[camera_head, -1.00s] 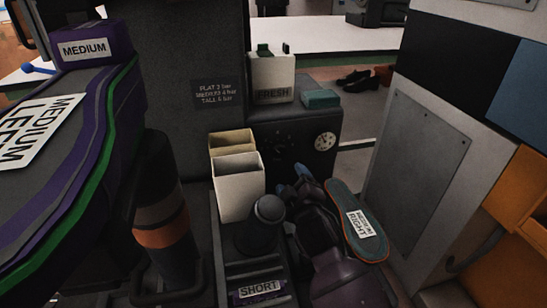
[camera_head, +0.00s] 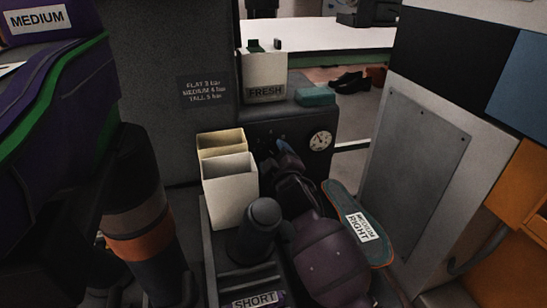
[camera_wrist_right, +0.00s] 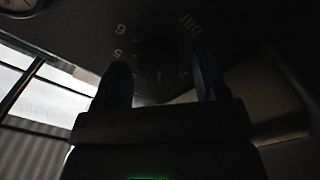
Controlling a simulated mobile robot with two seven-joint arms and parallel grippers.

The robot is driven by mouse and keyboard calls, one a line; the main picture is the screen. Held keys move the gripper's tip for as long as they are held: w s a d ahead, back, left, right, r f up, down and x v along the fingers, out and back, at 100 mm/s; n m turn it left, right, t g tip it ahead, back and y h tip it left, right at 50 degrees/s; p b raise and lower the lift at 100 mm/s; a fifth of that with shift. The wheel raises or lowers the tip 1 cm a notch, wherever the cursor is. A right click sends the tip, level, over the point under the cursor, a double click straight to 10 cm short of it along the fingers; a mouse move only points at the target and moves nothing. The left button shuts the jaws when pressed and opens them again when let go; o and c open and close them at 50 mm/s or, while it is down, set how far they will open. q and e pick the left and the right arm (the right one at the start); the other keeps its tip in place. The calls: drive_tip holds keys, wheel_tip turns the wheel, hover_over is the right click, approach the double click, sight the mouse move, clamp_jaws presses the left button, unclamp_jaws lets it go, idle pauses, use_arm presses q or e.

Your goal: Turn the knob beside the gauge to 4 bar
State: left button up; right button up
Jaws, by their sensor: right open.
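The round white gauge (camera_head: 320,141) sits on the front of a dark panel (camera_head: 262,128), and its rim shows at the top left of the right wrist view (camera_wrist_right: 18,5). My right gripper (camera_head: 283,147) is at the panel, left of the gauge, and covers the knob's place in the head view. In the right wrist view the open fingers (camera_wrist_right: 160,80) point at a dial scale with white marks (camera_wrist_right: 120,42), including 6, 5 and "bar". The knob is too dark there to make out, so I cannot tell whether the fingers touch it. My left gripper is not in view.
A dark sign (camera_head: 205,92) lists bar values. A white FRESH box (camera_head: 264,77) and a teal block (camera_head: 315,96) sit on top of the panel housing. Cream bins (camera_head: 230,190) stand in front. A MEDIUM RIGHT sole (camera_head: 345,205) lies beside my right arm.

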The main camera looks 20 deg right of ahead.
drive_tip(key=shift+w, duration=0.3)
drive_tip(key=shift+r, duration=0.1)
drive_tip(key=c, duration=0.9)
